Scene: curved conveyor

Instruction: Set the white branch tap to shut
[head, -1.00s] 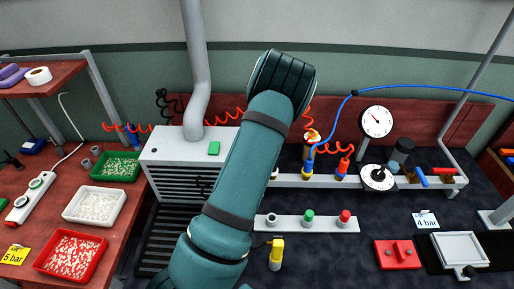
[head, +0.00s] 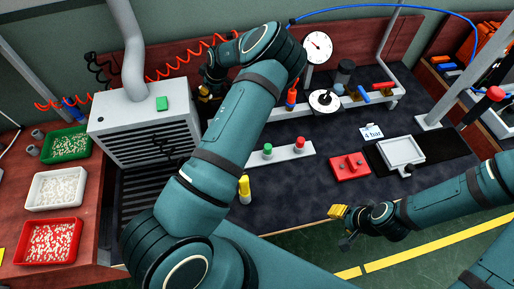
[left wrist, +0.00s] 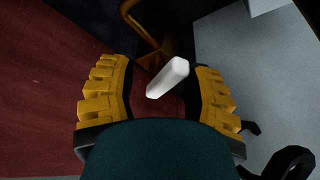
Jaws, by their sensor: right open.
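A short white lever (left wrist: 168,77), which looks like the white branch tap's handle, lies slanted between the yellow fingers of my left gripper (left wrist: 160,88) in the left wrist view. The fingers are apart, with a gap to the lever on both sides. A brass-coloured pipe (left wrist: 142,28) is just beyond it. In the head view my left gripper (head: 207,88) is a dark shape beside the grey box, and my arm hides the white tap. My right gripper (head: 345,224) is open and empty, low over the front of the bench, away from the taps.
A grey box (head: 140,125) with a duct stands left. A red block (head: 349,167) lies in front.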

